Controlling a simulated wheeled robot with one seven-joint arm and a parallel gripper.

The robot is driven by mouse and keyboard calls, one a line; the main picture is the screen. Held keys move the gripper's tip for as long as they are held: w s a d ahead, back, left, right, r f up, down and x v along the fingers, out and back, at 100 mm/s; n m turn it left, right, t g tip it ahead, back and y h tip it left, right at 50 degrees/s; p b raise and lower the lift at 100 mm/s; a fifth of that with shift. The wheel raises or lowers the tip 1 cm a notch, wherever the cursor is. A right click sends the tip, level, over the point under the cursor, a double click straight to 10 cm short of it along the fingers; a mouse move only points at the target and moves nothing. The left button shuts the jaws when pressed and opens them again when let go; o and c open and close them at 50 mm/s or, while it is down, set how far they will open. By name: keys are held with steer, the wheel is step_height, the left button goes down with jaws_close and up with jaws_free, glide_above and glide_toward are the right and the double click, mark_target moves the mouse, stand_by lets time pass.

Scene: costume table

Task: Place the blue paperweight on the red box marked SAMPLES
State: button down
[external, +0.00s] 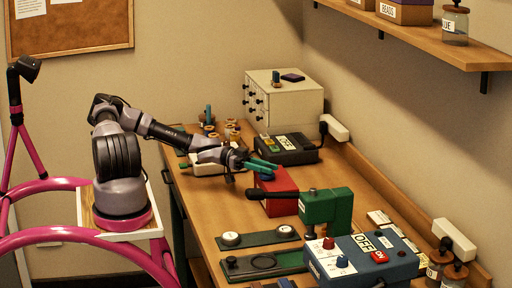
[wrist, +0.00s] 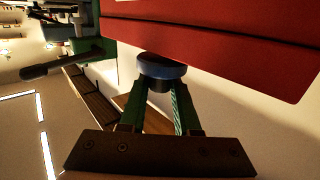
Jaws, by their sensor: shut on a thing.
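The red box (external: 281,203) stands on the table, and its red side (wrist: 235,38) fills the top right of the wrist view. No SAMPLES marking is legible. My gripper (external: 263,167) has green fingers, at the box's back left in the external view. In the wrist view my gripper (wrist: 160,88) is shut on the blue paperweight (wrist: 161,67), a round blue piece with a dark part between the fingers. The paperweight overlaps the box's edge there. I cannot tell whether they touch. A small blue patch of the paperweight (external: 267,177) shows below the fingers.
A green device (external: 325,210) stands close in front of the box. A black device (external: 287,149) and a cream drawer cabinet (external: 290,101) stand behind. A blue control box (external: 362,262) is at the front right. Bare wood (external: 205,205) lies left of the box.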

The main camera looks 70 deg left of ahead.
steer(key=shift+f, duration=0.2)
steer(key=shift+f, duration=0.1)
steer(key=c, duration=0.6)
jaws_free()
